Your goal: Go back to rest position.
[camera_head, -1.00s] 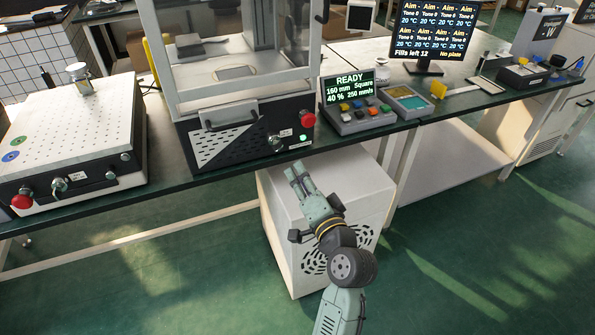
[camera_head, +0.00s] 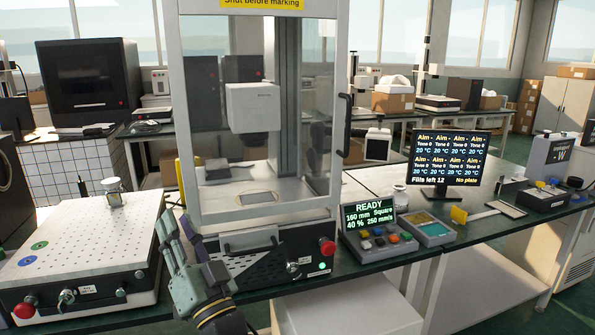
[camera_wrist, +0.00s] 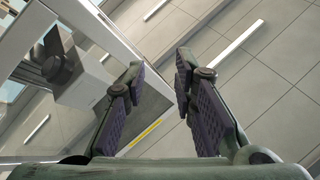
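My gripper (camera_head: 176,232) is raised at the lower left of the head view, pointing up. It is in front of the gap between the perforated plate unit and the glass-fronted marking cabinet (camera_head: 258,212). In the wrist view my gripper (camera_wrist: 160,66) shows two dark-padded fingers spread apart, with nothing between them, so it is open. That view looks up at the ceiling and the cabinet's upper part.
The perforated plate unit (camera_head: 85,246) stands left on the bench. Right of the cabinet are a READY control panel (camera_head: 372,231), a small tray device (camera_head: 428,231) and a monitor (camera_head: 447,160). A white box (camera_head: 350,305) stands under the bench.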

